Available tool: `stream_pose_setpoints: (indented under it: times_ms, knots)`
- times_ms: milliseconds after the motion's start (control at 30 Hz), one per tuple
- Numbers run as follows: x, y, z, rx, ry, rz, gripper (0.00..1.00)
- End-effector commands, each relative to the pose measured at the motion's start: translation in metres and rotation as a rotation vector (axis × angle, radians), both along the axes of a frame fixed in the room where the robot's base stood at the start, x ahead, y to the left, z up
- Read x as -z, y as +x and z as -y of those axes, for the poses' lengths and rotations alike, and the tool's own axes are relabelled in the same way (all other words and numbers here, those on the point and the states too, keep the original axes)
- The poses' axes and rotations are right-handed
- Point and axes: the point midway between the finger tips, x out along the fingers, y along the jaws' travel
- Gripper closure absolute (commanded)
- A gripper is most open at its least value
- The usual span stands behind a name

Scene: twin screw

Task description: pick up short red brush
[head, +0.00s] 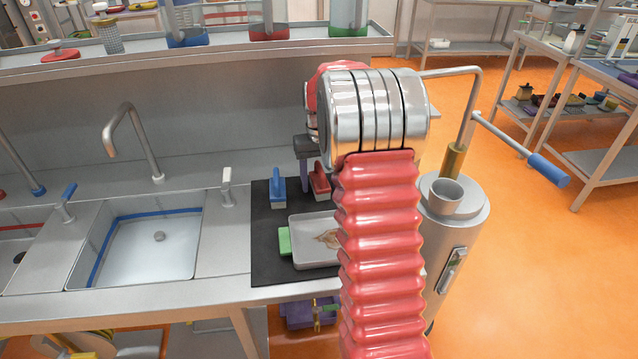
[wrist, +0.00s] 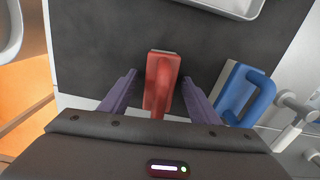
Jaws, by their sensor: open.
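My gripper (wrist: 157,88) is open, with one purple finger on each side of the brush and a visible gap to each. The near end of the brush is hidden behind the gripper body. In the head view, the red brush (head: 320,181) shows just left of my red arm, which partly covers it. My gripper (head: 305,180) is seen there beside it, mostly hidden.
A grey tray (head: 315,262) and a green-handled item (head: 284,241) are also on the mat. A sink (head: 148,250) is to the left, and a metal cylinder (head: 452,240) stands right of my arm.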

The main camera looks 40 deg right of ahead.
Motion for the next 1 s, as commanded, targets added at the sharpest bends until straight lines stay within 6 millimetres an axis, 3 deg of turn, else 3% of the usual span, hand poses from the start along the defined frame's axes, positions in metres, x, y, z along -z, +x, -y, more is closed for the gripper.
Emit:
stream_pose_setpoints:
  times_ms: [567,1000]
  knots:
    - [0.0024,0.0002,-0.0003,-0.001,0.0,0.0,0.44]
    - [0.0024,0.0003,-0.0005,-0.001,0.0,0.0,0.75]
